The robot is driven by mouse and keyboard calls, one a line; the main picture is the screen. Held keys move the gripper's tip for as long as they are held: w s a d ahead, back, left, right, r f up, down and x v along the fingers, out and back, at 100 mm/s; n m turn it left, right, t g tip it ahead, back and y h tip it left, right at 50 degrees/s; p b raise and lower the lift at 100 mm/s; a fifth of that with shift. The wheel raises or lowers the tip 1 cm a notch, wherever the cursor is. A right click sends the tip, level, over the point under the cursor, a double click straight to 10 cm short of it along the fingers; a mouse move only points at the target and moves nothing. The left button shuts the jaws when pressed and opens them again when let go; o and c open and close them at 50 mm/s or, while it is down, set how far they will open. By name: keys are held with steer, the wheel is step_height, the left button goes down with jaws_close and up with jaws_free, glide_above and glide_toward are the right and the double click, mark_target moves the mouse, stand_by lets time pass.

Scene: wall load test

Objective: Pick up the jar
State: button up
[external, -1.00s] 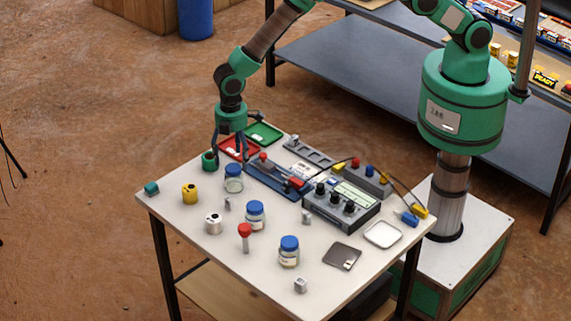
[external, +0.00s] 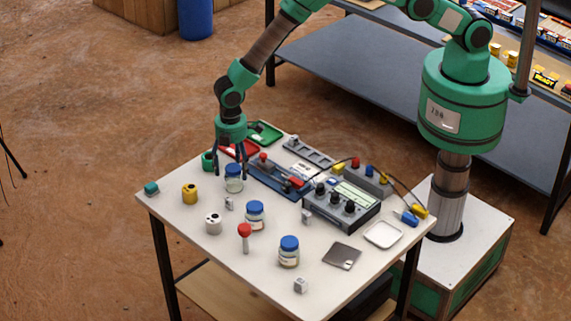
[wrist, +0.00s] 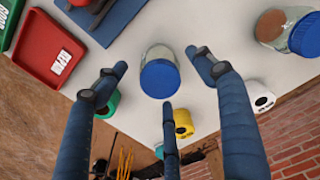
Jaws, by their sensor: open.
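A clear jar with a blue lid (external: 233,178) stands upright near the back left of the table, under my gripper (external: 231,165). In the wrist view this jar (wrist: 160,75) sits between the three spread fingers of my gripper (wrist: 157,85), with gaps around it. My gripper is open and empty. Two similar blue-lidded jars stand nearer the front: one in the middle (external: 255,215) and one further front (external: 289,251). Part of a jar (wrist: 290,30) also shows at the wrist view's top right.
A green cylinder (external: 208,160) and a yellow weight (external: 190,193) stand close to the left. A red tray (external: 232,149) and a blue strip fixture (external: 262,183) lie behind and right. A grey instrument box (external: 342,208) stands further right.

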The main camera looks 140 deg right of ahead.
steer(key=shift+f, duration=0.55)
steer(key=shift+c, duration=0.3)
steer(key=c, duration=1.4)
steer(key=shift+r, duration=5)
